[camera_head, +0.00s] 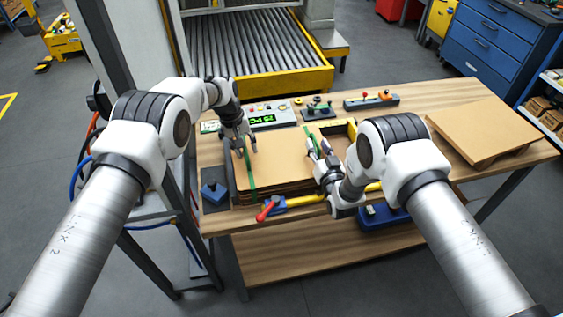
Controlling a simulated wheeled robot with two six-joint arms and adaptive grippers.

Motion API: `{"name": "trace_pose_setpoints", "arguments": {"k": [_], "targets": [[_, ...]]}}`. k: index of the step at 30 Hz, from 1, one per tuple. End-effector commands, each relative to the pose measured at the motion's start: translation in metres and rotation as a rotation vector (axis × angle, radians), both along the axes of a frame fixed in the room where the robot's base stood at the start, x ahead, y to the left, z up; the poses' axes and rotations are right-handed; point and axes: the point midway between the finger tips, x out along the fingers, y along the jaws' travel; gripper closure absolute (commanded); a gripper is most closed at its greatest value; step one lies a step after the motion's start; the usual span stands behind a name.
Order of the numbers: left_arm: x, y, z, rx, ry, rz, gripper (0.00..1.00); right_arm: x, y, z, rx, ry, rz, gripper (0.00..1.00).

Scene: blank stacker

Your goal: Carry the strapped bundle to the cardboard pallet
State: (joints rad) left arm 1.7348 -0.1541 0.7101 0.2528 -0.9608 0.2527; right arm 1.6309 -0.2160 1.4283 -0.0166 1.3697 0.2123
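The strapped bundle (279,162), a flat stack of brown cardboard sheets with a green strap near each side, lies on the left part of the wooden table. The cardboard pallet (485,128), a tan slab, lies at the table's right end, apart from the bundle. My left gripper (240,149) points down over the bundle's left strap, its fingers spread. My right gripper (318,152) is low at the bundle's right side by the other strap, its fingers apart. Whether either gripper touches a strap is not clear. My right gripper and forearm hide part of the bundle's right edge.
A red-handled lever (268,210) is at the bundle's front edge. A roller conveyor (250,55) is behind the table.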

Motion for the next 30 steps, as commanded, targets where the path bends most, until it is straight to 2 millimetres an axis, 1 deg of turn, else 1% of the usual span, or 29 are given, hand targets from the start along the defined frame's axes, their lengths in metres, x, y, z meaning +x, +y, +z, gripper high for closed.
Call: {"name": "trace_pose_setpoints", "arguments": {"k": [5,6,8,9,17,21,25,30], "targets": [[0.000,0.000,0.000,0.000,0.000,0.000,0.61,0.000,0.000,0.000,0.000,0.000,0.000,0.60],[0.000,0.000,0.000,0.000,0.000,0.000,0.75,0.000,0.000,0.000,0.000,0.000,0.000,0.75],[0.000,0.000,0.000,0.000,0.000,0.000,0.96,0.000,0.000,0.000,0.000,0.000,0.000,0.96],[0.000,0.000,0.000,0.000,0.000,0.000,1.00,0.000,0.000,0.000,0.000,0.000,0.000,1.00],[0.000,0.000,0.000,0.000,0.001,0.000,1.00,0.000,0.000,0.000,0.001,0.000,0.000,1.00],[0.000,0.000,0.004,0.000,0.000,0.000,1.00,0.000,0.000,0.004,0.001,-0.002,0.000,1.00],[0.000,0.000,0.017,-0.001,0.000,0.000,1.00,0.000,0.000,0.017,0.001,-0.002,0.000,1.00],[0.000,0.000,0.042,0.000,0.001,0.000,1.00,0.000,0.000,0.042,0.002,-0.003,-0.001,1.00]]}}
